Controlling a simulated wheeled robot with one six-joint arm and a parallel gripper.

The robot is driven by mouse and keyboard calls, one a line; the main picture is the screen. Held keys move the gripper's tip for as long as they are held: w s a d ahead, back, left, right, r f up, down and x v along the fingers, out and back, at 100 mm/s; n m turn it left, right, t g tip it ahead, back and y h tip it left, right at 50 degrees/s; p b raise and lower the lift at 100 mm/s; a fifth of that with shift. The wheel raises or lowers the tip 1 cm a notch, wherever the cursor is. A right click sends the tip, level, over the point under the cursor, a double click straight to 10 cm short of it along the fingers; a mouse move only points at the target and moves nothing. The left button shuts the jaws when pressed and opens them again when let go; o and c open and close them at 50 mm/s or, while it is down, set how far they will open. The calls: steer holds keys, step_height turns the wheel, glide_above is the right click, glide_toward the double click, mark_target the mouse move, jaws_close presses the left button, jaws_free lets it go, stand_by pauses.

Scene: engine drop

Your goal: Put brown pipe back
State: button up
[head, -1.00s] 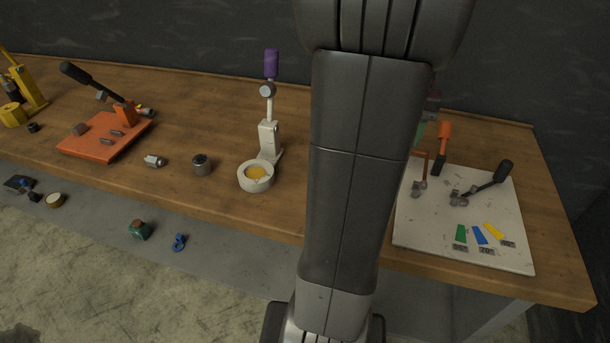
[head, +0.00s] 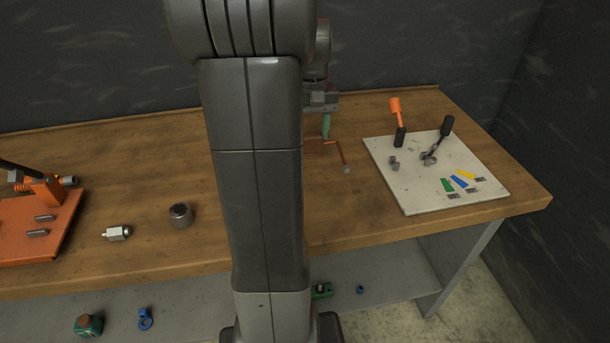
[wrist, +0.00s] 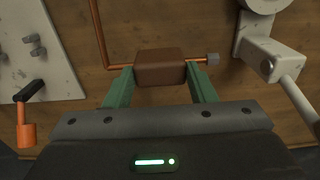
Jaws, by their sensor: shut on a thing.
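One pipe leg runs up out of the picture on the left. In the head view the pipe (head: 343,156) hangs from my gripper (head: 327,133) over the bench, left of the white board (head: 402,195). My arm hides part of it. Its height above the bench is hard to tell.
The white board carries an orange-handled clamp (head: 396,108), a black-handled clamp (head: 446,127), grey fittings and coloured tags. A white ring-ended tool (wrist: 264,57) stands right of the pipe in the wrist view. An orange fixture (head: 45,220) and loose grey parts lie left. Bench between pipe and board is bare.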

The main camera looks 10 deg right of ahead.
step_height(320, 180, down, 8)
steer(key=shift+d+f, duration=0.1)
steer(key=shift+f, duration=0.1)
stand_by(0.3)
steer(key=o, duration=1.2)
steer(key=shift+c, duration=0.2)
step_height(320, 180, up, 12)
steer(key=shift+r, duration=0.15)
